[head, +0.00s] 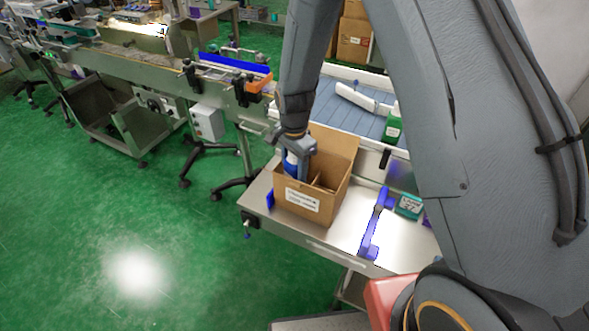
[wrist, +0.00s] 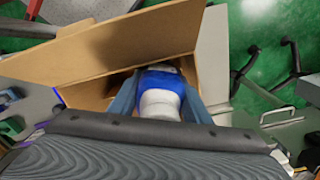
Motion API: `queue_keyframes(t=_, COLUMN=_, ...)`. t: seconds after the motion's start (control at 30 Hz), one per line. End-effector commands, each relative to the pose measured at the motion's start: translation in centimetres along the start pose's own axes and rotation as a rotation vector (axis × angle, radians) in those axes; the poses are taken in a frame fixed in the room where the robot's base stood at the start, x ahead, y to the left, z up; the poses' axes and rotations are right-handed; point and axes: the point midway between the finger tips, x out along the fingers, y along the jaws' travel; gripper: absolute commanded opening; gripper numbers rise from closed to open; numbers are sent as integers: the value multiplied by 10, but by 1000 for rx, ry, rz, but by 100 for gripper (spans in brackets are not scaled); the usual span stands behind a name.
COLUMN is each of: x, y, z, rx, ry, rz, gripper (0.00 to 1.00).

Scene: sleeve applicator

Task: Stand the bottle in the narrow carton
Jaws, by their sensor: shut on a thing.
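The brown cardboard carton (head: 297,199) stands open on the steel table, with a white label on its front and a divider inside. It also shows in the wrist view (wrist: 110,45). My gripper (head: 299,150) is over the carton's left part, shut on a blue-and-white bottle (head: 291,164). In the wrist view the bottle (wrist: 160,92) sits between the two fingers, with its white end toward me. The bottle looks about upright and its lower part is hidden by the carton wall. I cannot tell whether it touches the carton's floor.
Blue guide rails (head: 376,222) stand on the table right of the carton, beside a small teal box (head: 409,206). A green bottle (head: 393,124) stands by the grey conveyor (head: 352,112) behind. Bare table (head: 337,234) lies between carton and rails.

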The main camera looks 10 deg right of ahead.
Motion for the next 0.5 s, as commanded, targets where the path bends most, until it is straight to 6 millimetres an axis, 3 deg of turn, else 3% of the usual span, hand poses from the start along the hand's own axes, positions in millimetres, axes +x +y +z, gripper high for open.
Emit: queue_keyframes(t=0.5, x=9, y=0, z=0, rx=0, ry=0, rz=0, gripper=11)
